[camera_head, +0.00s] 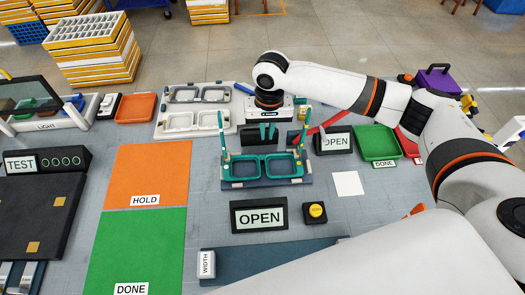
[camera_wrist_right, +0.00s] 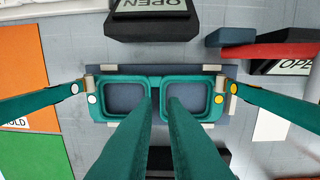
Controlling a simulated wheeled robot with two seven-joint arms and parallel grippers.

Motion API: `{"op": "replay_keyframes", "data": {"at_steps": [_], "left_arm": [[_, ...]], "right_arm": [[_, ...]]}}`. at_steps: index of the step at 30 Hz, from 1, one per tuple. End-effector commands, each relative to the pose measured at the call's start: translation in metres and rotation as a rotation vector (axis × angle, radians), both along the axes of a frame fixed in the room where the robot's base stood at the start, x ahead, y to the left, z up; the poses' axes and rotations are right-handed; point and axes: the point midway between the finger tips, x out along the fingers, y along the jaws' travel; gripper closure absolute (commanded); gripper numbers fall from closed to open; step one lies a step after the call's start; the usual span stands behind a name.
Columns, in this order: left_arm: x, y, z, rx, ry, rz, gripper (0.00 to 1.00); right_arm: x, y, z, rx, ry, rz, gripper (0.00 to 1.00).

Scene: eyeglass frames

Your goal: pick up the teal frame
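The teal frame (camera_head: 263,182) sits on a dark blue holder (camera_head: 300,181), its two rims side by side and its two temple arms standing up at the ends. In the right wrist view the teal frame (camera_wrist_right: 103,112) lies below the fingers, its temples spreading left and right. My right gripper (camera_head: 267,139) is over the far side of the frame, pointing down. In the wrist view its two teal fingers (camera_wrist_right: 161,98) are a small gap apart near the bridge, with nothing visible between them. Contact with the frame cannot be told. My left gripper is not in view.
An OPEN sign (camera_head: 259,216) and a yellow button (camera_head: 316,211) stand in front of the holder. A grey tray (camera_head: 160,128) with other frames is behind left. Orange HOLD (camera_head: 147,170) and green DONE (camera_head: 137,245) mats lie left. A green tray (camera_head: 376,139) is right.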

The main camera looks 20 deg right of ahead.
Motion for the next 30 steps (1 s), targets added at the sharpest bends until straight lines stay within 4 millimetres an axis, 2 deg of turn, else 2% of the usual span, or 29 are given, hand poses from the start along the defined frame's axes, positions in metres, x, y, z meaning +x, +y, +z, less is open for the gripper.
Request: {"op": "replay_keyframes", "data": {"at_steps": [2,6,14,22,25,30], "left_arm": [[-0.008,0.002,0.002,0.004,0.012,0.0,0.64],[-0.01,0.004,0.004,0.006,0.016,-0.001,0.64],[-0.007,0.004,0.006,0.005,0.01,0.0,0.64],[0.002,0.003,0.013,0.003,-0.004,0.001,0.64],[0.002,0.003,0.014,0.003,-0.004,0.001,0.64],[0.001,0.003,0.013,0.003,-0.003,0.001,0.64]], "right_arm": [[-0.001,0.0,-0.014,-0.002,0.004,0.0,0.89],[-0.001,0.001,-0.039,-0.001,0.003,0.0,0.89],[-0.001,0.002,-0.061,-0.001,0.0,0.0,0.89],[-0.006,0.004,-0.1,0.0,0.002,0.0,0.89],[-0.006,0.004,-0.108,0.0,0.0,0.001,0.89],[-0.005,0.004,-0.111,0.0,-0.001,0.001,0.89]]}}
